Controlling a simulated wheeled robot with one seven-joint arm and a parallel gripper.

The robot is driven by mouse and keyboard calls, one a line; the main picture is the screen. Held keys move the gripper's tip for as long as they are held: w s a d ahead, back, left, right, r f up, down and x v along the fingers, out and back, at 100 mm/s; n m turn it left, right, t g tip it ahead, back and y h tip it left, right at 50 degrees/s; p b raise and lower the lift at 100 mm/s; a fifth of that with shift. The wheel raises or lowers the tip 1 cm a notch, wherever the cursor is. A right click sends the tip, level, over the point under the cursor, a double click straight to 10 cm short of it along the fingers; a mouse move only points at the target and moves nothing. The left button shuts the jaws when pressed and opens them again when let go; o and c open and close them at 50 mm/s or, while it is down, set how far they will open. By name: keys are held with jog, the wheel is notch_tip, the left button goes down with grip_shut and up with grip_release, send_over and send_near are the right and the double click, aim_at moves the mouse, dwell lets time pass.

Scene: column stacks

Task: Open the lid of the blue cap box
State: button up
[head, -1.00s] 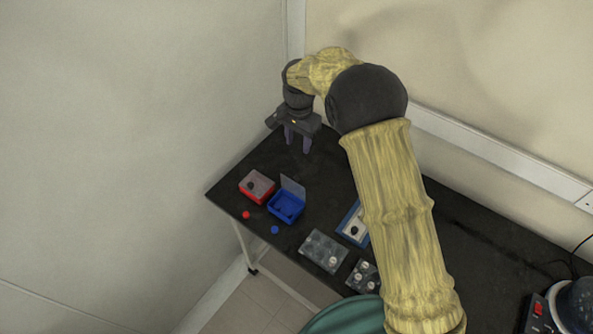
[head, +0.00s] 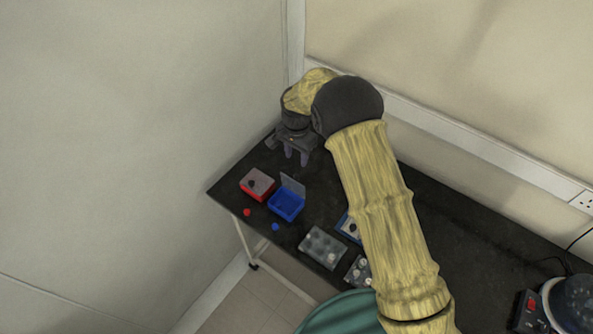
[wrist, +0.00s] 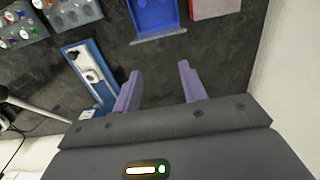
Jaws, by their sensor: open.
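The blue cap box (head: 286,207) stands on the black table near its left end. Its clear lid (head: 292,186) is raised at the back edge and stands upright, tilted back. In the wrist view the blue box (wrist: 157,16) is at the top, with the lid (wrist: 158,38) along its near edge. My gripper (head: 297,158) is behind the box toward the wall corner, apart from it. In the wrist view its two purple-grey fingers (wrist: 160,82) are spread wide with only bare table between them.
A red box (head: 257,184) with its lid down is just left of the blue box. A red cap (head: 247,212) and a blue cap (head: 275,227) lie near the front edge. A clear tray (head: 322,247) and a blue-white holder (wrist: 90,73) lie to the right.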

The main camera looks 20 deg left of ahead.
aim_at(297, 175)
notch_tip(297, 175, down, 10)
jog(key=p, duration=0.3)
jog(key=shift+r, duration=0.1)
jog(key=shift+c, duration=0.2)
grip_shut()
